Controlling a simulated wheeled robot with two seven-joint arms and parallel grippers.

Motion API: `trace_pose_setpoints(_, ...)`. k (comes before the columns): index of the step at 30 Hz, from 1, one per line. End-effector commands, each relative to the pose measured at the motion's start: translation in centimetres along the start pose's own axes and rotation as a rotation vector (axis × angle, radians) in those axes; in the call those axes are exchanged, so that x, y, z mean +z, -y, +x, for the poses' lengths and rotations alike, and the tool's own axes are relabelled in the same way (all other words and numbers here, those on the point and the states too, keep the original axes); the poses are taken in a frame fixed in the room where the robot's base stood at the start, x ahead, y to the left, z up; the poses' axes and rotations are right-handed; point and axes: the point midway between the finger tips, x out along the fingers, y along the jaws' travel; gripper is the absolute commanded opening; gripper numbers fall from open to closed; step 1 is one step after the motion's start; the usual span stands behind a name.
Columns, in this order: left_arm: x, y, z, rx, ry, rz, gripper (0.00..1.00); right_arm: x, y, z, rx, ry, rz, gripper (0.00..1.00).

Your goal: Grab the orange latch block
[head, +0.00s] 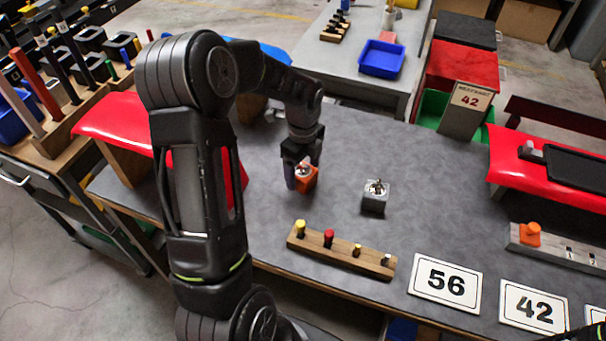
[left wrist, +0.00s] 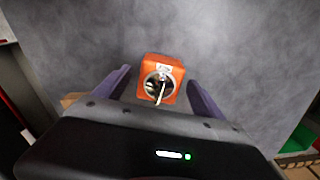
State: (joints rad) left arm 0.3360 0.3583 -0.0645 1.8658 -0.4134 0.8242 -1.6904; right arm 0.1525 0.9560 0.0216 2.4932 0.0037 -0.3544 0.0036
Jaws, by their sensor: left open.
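The orange latch block (head: 306,180) stands on the grey table (head: 335,135), with a round metal fitting on its top. In the left wrist view the orange latch block (left wrist: 161,80) lies between and slightly beyond the fingertips, with its metal latch part facing the camera. My left gripper (head: 303,180) is at the block in the head view; its fingers (left wrist: 160,85) are open on either side, with gaps showing. Part of the block is hidden by a finger in the head view.
A wooden strip (head: 341,251) with several coloured pegs lies in front. A red panel (head: 112,122) is at left. The table behind the blocks is clear.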

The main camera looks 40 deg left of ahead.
Motion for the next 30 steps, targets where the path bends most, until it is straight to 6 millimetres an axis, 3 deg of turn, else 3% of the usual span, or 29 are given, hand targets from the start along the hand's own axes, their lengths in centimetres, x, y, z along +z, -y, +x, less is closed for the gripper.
trace_pose_setpoints(20,0.03,0.00,0.53,-0.001,0.000,-0.001,0.79,0.03,0.00,-0.04,0.000,0.001,0.001,0.80)
trace_pose_setpoints(30,0.03,0.00,0.53,-0.001,0.000,-0.001,0.51,0.03,0.00,-0.04,0.000,0.001,0.001,0.80)
